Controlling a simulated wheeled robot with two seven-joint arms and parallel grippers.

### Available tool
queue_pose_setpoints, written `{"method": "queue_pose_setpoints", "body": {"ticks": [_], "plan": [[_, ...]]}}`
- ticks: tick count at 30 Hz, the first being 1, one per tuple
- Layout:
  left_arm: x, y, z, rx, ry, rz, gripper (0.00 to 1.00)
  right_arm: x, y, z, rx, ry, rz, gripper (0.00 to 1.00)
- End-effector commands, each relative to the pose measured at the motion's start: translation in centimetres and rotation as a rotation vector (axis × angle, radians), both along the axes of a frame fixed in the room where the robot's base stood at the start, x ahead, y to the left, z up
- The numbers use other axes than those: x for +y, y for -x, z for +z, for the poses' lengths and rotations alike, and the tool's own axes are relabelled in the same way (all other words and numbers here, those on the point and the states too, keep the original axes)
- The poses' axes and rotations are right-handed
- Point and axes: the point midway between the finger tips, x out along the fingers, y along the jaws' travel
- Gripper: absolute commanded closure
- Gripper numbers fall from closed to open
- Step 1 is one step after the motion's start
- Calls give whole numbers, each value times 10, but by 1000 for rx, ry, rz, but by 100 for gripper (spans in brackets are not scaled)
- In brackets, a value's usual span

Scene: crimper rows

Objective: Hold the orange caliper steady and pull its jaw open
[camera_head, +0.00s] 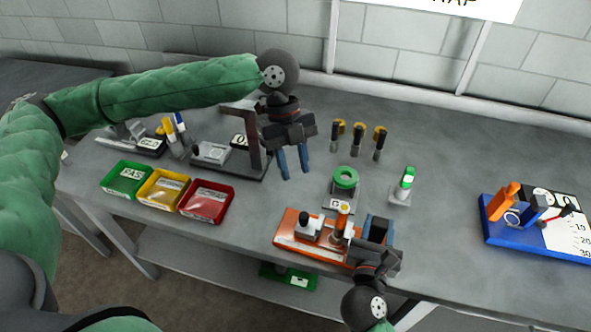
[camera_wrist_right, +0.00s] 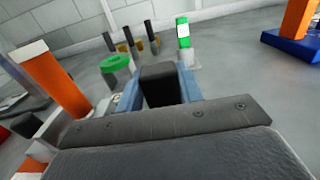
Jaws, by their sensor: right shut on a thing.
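The orange caliper (camera_head: 292,240) lies near the front edge of the table, a long orange base with a white and black knob and an upright orange post with a white top. The post shows at the left of the right wrist view (camera_wrist_right: 52,80). My right gripper (camera_head: 377,229) is at the caliper's right end, its blue fingers shut on a black block (camera_wrist_right: 160,84), which appears to be the caliper's jaw. My left gripper (camera_head: 293,174) hangs above the table behind the caliper, fingers pointing down, open and empty. My right gripper hides the caliper's right end.
A green-ringed device (camera_head: 345,178) and a green-and-white piece (camera_head: 407,180) stand just behind. A blue-based device (camera_head: 535,240) is at right. Green (camera_head: 113,187), yellow (camera_head: 148,196) and red (camera_head: 190,212) bins sit at left front. The table between my right gripper and the blue base is clear.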

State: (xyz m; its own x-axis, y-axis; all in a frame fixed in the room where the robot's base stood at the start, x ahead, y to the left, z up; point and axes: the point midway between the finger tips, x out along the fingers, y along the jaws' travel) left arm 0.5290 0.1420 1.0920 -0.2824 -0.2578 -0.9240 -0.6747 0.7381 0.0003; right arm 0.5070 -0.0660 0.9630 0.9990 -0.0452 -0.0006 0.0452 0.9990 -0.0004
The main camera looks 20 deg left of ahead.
Motion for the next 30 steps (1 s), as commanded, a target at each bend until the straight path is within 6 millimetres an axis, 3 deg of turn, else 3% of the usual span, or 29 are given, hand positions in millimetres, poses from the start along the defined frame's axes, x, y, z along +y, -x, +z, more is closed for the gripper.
{"method": "queue_pose_setpoints", "body": {"ticks": [8, 9, 12, 23, 30], "plan": [[0, 0, 0, 0, 0, 0, 68, 1, 0, -1, 1, -1, 1, 91], [0, 0, 0, 0, 0, 0, 68, 1, 0, -1, 1, -1, 1, 58], [0, 0, 0, 0, 0, 0, 68, 1, 0, -1, 1, -1, 1, 38], [0, 0, 0, 0, 0, 0, 68, 0, 3, 0, 1, 0, 1, 38], [0, 0, 0, 0, 0, 0, 68, 2, 29, -1, 3, -1, 2, 38]]}}
